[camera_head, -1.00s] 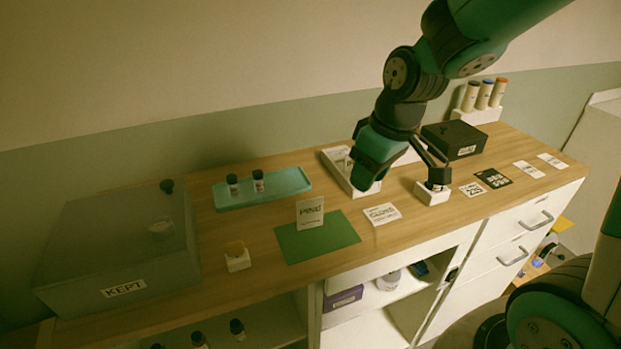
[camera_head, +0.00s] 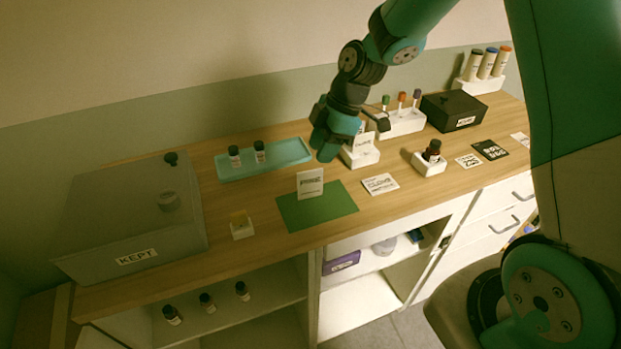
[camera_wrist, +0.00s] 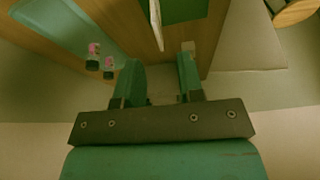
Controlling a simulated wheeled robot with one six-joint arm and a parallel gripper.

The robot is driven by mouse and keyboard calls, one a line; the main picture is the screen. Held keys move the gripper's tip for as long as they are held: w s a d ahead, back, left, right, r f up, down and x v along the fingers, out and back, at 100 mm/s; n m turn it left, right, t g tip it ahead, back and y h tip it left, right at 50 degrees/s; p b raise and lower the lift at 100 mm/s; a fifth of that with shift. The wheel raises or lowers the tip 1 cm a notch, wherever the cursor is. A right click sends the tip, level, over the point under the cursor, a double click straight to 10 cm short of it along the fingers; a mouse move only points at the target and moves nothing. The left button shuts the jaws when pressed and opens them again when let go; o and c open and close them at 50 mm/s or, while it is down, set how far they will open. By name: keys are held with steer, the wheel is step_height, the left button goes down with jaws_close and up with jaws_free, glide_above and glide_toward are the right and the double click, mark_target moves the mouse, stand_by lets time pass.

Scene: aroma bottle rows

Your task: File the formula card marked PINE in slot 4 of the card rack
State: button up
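A white card (camera_head: 310,183) with blurred lettering that looks like PINE stands upright on a green mat (camera_head: 290,217). In the wrist view a pale upright card (camera_wrist: 155,22) shows nearly edge-on by the green mat (camera_wrist: 190,8). My gripper (camera_wrist: 160,75) is open, with nothing between its fingers; the card lies beyond the fingertips in that view. In the head view the gripper end is raised behind the mat, its fingers mostly hidden. A white holder (camera_head: 362,158), likely the card rack, stands partly behind my arm; its slot numbers cannot be read.
A teal tray (camera_head: 290,160) with two bottles lies left of my gripper. A grey KEPT box (camera_head: 130,225) fills the left end. A CLOVE card (camera_head: 380,184) lies flat right of the mat. A bottle in a white holder (camera_head: 428,168) and a black box (camera_head: 462,108) stand right.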

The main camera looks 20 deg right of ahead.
mark_target(310, 171)
steer(key=shift+d+p+x, duration=0.2)
steer(key=shift+p+x, duration=1.4)
steer(key=shift+x, duration=2.25)
jaws_close()
